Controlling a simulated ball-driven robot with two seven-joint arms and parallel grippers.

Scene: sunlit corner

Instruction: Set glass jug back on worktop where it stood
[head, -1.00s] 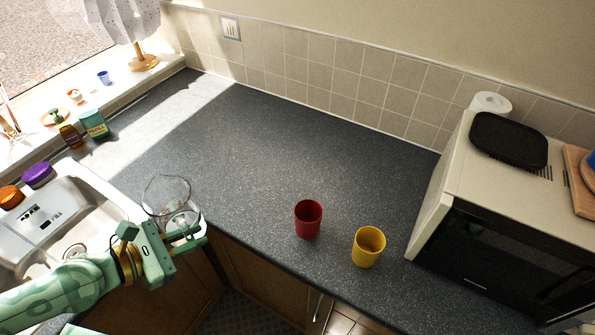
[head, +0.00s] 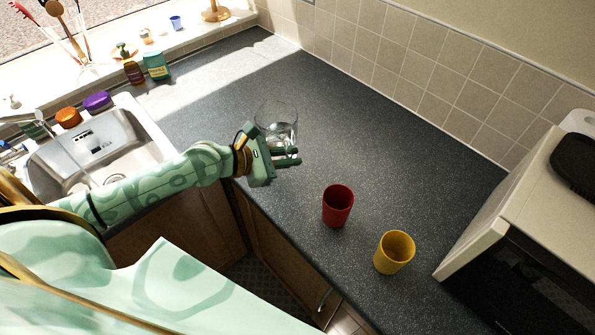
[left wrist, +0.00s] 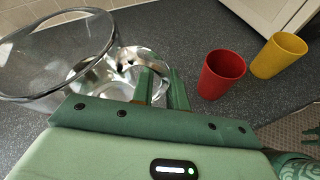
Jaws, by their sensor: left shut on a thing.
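The clear glass jug (head: 275,113) is at the worktop's front part, right of the sink, in the head view. It looks upright, with its open rim up. My left gripper (head: 288,156) is shut on the jug at its near side. In the left wrist view the jug (left wrist: 45,62) fills the upper left, and my gripper's fingers (left wrist: 160,88) are close together beside its lower part. The grey speckled worktop (head: 225,95) lies under it. I cannot tell whether the jug's base touches the worktop. My right gripper is not in view.
A red cup (head: 338,206) and a yellow cup (head: 394,252) stand right of the jug near the front edge. A microwave (head: 500,215) stands at the right. The sink (head: 95,150) is at the left. Worktop behind the jug is clear.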

